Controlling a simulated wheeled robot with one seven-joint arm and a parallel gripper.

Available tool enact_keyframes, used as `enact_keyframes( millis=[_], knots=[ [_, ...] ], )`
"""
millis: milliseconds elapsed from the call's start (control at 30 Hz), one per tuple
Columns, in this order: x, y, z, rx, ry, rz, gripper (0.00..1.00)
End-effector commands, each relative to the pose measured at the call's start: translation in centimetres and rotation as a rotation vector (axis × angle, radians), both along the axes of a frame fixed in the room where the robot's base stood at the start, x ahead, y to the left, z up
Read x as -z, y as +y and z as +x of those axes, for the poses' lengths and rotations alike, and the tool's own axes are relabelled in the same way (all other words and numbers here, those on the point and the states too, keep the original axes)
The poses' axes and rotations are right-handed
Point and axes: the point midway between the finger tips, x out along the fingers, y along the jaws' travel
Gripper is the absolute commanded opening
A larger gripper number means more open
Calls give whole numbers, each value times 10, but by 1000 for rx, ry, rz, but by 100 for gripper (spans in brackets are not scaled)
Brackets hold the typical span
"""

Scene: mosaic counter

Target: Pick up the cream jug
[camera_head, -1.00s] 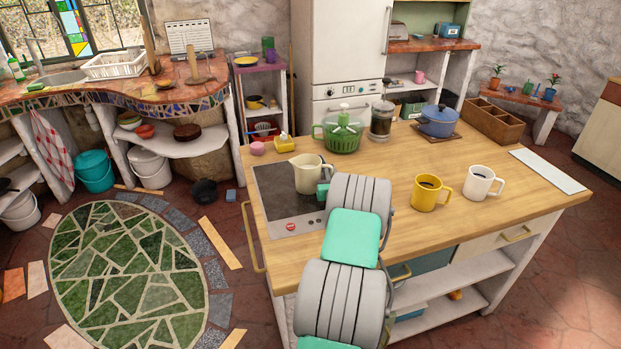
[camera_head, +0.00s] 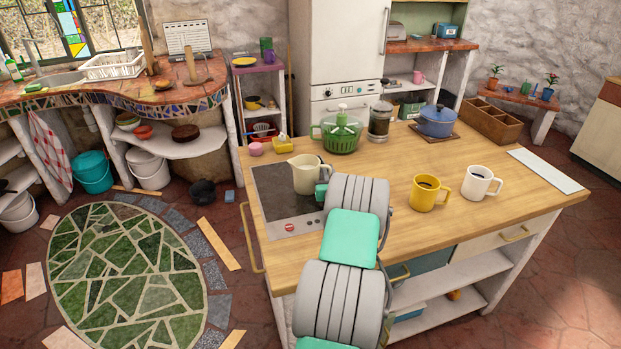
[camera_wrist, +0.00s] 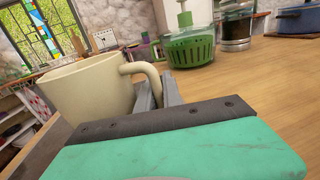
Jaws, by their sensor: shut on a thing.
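The cream jug (camera_head: 305,174) stands over the dark hob panel on the wooden island, its spout to the left. In the wrist view the cream jug (camera_wrist: 88,92) fills the left side, with its handle toward my gripper. My gripper (camera_wrist: 167,92) is shut on the jug's handle. In the head view my arm comes from the front and hides most of the gripper and the handle. I cannot tell whether the jug's base touches the hob.
A green salad spinner (camera_head: 340,133), a glass press (camera_head: 380,121) and a blue pot (camera_head: 437,121) stand behind the jug. A yellow mug (camera_head: 424,193) and a white mug (camera_head: 477,181) stand to the right. A yellow sponge holder (camera_head: 284,145) is at the back left.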

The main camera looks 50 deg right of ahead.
Motion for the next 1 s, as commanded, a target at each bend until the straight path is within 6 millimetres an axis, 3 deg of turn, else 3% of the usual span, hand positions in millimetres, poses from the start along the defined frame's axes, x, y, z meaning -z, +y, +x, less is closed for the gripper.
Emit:
enact_keyframes(
  millis=[267, 433, 667, 800, 1000],
  knots=[
    [-10, -1, 1, 0, -5, -5, 0],
    [-39, 1, -2, 1, -6, -8, 0],
    [-97, 36, -37, 2, -7, -9, 0],
    [-110, 64, -65, 3, -4, -5, 0],
    [-127, 91, -90, 2, -3, -4, 0]
  ],
)
